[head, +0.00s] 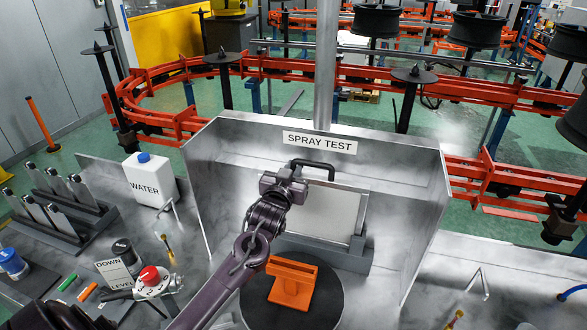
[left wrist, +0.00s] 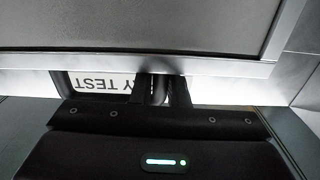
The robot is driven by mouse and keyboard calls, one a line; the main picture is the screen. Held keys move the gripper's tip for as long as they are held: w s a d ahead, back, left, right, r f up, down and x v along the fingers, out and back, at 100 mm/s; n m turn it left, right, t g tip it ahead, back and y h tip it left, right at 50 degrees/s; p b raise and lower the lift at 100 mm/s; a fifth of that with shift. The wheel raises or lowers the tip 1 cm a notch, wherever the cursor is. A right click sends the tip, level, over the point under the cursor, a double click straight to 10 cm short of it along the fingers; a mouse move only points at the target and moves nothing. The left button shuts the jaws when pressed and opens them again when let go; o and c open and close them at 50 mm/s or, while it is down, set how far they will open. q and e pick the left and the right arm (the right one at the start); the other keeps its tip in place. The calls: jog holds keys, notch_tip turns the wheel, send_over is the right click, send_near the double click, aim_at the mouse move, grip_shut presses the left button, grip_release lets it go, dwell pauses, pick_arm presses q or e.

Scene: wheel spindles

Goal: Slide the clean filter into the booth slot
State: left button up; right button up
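The clean filter is a light grey panel (head: 325,213) in a metal frame with a black handle on top. It stands upright inside the spray test booth (head: 215,185), against its back. My left gripper (head: 287,184) is shut on the filter's handle; in the left wrist view the fingers (left wrist: 161,90) close around the handle bar, with the filter frame (left wrist: 130,66) beside them. The grey slot block (head: 356,258) is at the filter's lower edge. My arm hides the filter's lower left, so I cannot tell how deep it sits. My right gripper is not in view.
An orange bracket (head: 291,284) stands on a dark round turntable (head: 328,307) in front of the slot. A water jug (head: 150,180), a red-knobbed valve (head: 150,277) and a rack of panels (head: 62,210) are on the left. The bench right of the booth is mostly clear.

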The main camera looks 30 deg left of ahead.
pick_arm(q)
jog(key=o, duration=0.5)
jog(key=shift+r, duration=0.1)
jog(key=b+v, duration=0.3)
jog(key=v, duration=0.5)
dwell(0.4)
